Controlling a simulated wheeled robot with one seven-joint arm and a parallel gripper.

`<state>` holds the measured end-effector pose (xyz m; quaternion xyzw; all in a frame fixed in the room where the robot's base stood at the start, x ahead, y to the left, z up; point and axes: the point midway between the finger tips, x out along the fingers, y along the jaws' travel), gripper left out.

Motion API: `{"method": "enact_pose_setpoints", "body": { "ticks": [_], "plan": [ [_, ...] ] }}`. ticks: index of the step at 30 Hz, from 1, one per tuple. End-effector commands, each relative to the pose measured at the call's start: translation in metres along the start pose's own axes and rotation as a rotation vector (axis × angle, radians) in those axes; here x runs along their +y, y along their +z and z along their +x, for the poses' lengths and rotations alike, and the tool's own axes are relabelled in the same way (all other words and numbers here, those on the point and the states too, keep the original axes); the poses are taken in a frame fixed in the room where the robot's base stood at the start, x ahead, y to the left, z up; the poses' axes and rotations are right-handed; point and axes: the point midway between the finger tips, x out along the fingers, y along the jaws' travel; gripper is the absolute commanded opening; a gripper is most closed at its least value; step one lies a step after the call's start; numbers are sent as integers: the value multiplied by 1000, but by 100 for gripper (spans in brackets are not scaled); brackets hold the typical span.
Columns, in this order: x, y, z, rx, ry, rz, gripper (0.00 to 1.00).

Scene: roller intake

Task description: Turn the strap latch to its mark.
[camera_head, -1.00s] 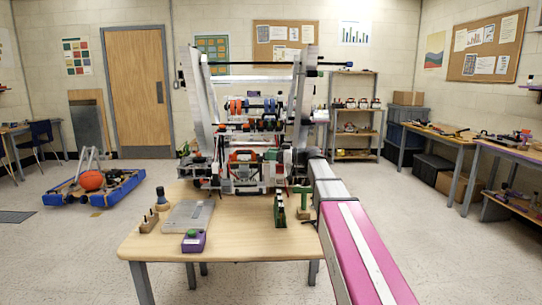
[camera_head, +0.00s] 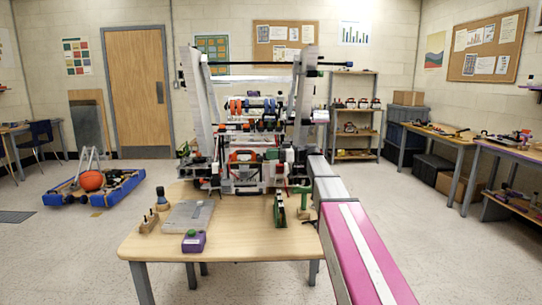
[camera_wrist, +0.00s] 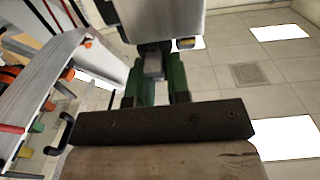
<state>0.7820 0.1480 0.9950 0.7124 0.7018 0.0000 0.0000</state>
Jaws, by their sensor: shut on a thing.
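In the wrist view my gripper (camera_wrist: 160,92) has green fingers that reach out from behind a dark bar. They are shut on a small grey block (camera_wrist: 153,65), which seems to be the strap latch's handle. Above it is a pale grey body with a dark lower edge (camera_wrist: 150,22). A small yellow-orange piece (camera_wrist: 186,43) sits to the right of the fingers; I cannot tell if it is the mark. In the head view my arm runs to the right side of the roller intake machine (camera_head: 247,165), where latch and gripper cannot be made out.
The machine stands on a wooden table (camera_head: 215,245). A grey plate (camera_head: 188,215), a purple box with a green button (camera_head: 193,242) and green stands (camera_head: 280,210) are near its front. In the wrist view a pale plate with colored rods (camera_wrist: 45,85) is close on the left. Open floor shows right.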

Motion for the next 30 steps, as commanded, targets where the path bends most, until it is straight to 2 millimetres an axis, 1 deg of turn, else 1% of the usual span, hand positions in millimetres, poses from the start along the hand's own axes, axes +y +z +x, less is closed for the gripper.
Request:
{"method": "enact_pose_setpoints", "body": {
  "ticks": [3,11,12,14,15,24,26,30],
  "plan": [
    [1,0,0,0,-31,0,0],
    [0,0,0,0,-35,0,0],
    [0,0,0,0,-35,0,20],
    [0,0,0,0,-35,0,40],
    [0,0,0,0,-35,0,43],
    [0,0,-2,0,-33,0,43],
    [1,0,-6,0,-33,0,43],
    [2,0,-25,0,-33,0,43]
  ]
}}
